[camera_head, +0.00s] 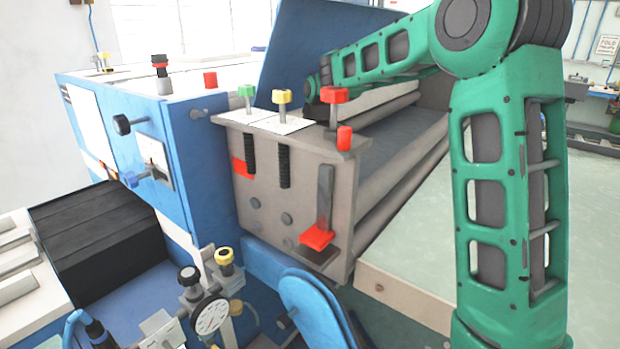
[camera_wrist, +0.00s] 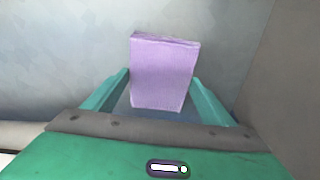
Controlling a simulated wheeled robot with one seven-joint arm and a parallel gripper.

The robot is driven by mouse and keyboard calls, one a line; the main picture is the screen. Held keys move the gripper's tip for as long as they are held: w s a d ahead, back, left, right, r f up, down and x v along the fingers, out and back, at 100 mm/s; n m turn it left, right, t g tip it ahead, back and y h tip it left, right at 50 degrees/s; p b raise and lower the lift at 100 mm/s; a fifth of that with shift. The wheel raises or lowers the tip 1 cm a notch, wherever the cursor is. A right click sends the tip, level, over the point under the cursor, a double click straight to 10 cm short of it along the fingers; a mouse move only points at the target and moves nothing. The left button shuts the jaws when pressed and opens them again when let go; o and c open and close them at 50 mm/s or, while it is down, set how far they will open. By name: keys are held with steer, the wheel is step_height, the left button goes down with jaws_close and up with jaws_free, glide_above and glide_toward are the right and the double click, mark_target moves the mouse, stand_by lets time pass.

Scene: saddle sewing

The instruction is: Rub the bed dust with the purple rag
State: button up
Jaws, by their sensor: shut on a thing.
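The purple rag (camera_wrist: 162,72) is a folded, block-like piece that shows in the wrist view. My gripper (camera_wrist: 160,100) is shut on it, with one green finger on each side. The rag stands out beyond the fingertips, in front of a grey mottled surface (camera_wrist: 60,45). I cannot tell whether the rag touches that surface. In the head view the machine's bed (camera_head: 402,137) is a grey surface between the end plate and the rollers. My green arm reaches over it, and the gripper and rag are hidden there. I cannot make out any dust.
The machine's grey end plate (camera_head: 285,205) carries green, yellow and red knobs. A raised blue panel (camera_head: 300,50) stands behind the bed. A grey wall (camera_wrist: 285,75) rises close on the right in the wrist view. A pale table (camera_head: 420,235) lies right of the rollers.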

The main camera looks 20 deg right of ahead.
steer(key=shift+s+a+f, duration=0.1)
steer(key=shift+s+a, duration=0.1)
steer(key=shift+a, duration=0.15)
steer(key=shift+r, duration=3.05)
step_height(320, 180, up, 3)
